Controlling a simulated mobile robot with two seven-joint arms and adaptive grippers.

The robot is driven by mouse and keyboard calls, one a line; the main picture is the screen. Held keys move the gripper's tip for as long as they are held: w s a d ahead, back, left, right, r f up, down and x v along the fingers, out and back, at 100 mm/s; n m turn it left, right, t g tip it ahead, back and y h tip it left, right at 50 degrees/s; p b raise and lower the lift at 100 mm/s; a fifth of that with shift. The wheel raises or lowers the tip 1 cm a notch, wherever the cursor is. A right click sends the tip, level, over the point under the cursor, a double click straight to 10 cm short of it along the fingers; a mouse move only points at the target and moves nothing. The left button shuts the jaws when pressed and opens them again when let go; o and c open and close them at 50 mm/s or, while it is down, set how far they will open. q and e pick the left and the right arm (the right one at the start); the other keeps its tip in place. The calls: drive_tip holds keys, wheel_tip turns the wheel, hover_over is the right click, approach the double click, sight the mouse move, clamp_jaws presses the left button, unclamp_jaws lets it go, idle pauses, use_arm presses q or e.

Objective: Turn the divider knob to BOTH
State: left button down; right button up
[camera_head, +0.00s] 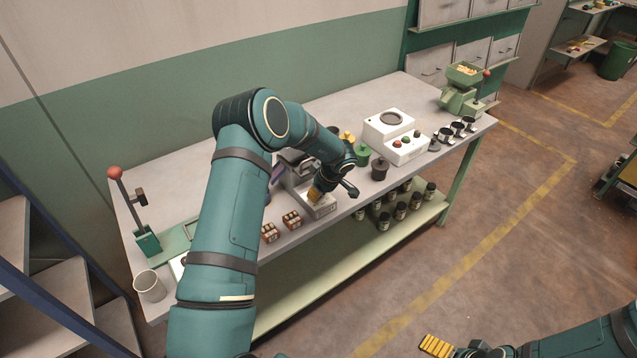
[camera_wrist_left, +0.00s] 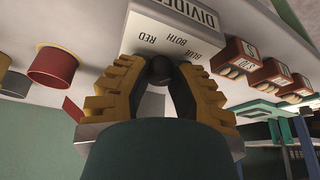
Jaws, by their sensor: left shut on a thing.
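The divider (camera_head: 322,209) is a pale box on the bench in the head view, partly behind my left gripper. In the left wrist view the divider box (camera_wrist_left: 187,24) shows the printed words DIVIDER, RED, BOTH and BLUE. Its dark round knob (camera_wrist_left: 160,69) sits between the yellow ribbed fingers of my left gripper (camera_wrist_left: 159,76), which is shut on it. In the head view my left gripper (camera_head: 316,194) is at the box. I cannot tell which label the knob points to. My right gripper (camera_head: 447,349) is at the bottom edge, partly cut off, away from the bench.
Two small red boxes (camera_head: 270,232) stand left of the divider. A white machine with buttons (camera_head: 396,137), dark cups and a green grinder (camera_head: 463,90) stand to the right. A red-knobbed lever (camera_head: 116,174) and a white cup (camera_head: 149,286) are at the left end.

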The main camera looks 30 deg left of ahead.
use_arm(q)
drive_tip(key=n+g+p, duration=0.1)
drive_tip(key=n+p, duration=0.1)
drive_tip(key=p, duration=0.1)
drive_tip(key=shift+n, duration=0.3)
drive_tip(key=shift+n+g+p, duration=0.3)
drive_tip(key=shift+n+p, duration=0.25)
drive_tip(key=shift+n, duration=0.15)
drive_tip(key=shift+f+n+g, duration=0.1)
drive_tip(key=shift+n+g, duration=0.2)
drive_tip(key=shift+n, duration=0.5)
drive_tip(key=shift+p, duration=0.3)
drive_tip(key=c, duration=0.7)
unclamp_jaws()
drive_tip(key=shift+c, duration=0.2)
drive_tip(key=shift+w, duration=0.1)
drive_tip(key=v, duration=1.2)
